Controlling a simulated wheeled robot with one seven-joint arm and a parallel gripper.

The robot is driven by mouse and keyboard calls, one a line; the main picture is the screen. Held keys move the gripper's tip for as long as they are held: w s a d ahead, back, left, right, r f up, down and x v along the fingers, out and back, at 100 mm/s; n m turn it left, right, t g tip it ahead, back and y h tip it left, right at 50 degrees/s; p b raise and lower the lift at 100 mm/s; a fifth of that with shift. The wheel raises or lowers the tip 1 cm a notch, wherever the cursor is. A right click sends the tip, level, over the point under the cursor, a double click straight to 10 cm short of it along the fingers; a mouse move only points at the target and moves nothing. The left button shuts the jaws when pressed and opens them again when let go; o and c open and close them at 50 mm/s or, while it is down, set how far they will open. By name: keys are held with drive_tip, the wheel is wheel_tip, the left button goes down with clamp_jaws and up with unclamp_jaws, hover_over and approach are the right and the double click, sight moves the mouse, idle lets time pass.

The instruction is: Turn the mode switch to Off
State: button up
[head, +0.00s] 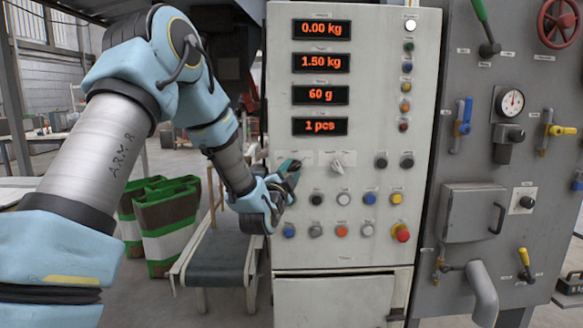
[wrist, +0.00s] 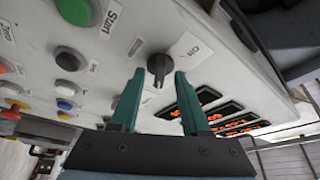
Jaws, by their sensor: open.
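In the head view my gripper (head: 291,166) is at the panel's left side and hides that spot. A second, pale rotary switch (head: 337,165) stands just right of it. The mode label is not readable.
Rows of push buttons (head: 343,199) and a red emergency knob (head: 402,234) sit below. Red displays (head: 321,94) are above. A grey valve cabinet (head: 505,150) stands at right. A conveyor (head: 216,255) and green-white bags (head: 165,225) are at left.

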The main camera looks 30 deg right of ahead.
drive_tip(key=shift+w+d, duration=0.2)
clamp_jaws()
idle(0.3)
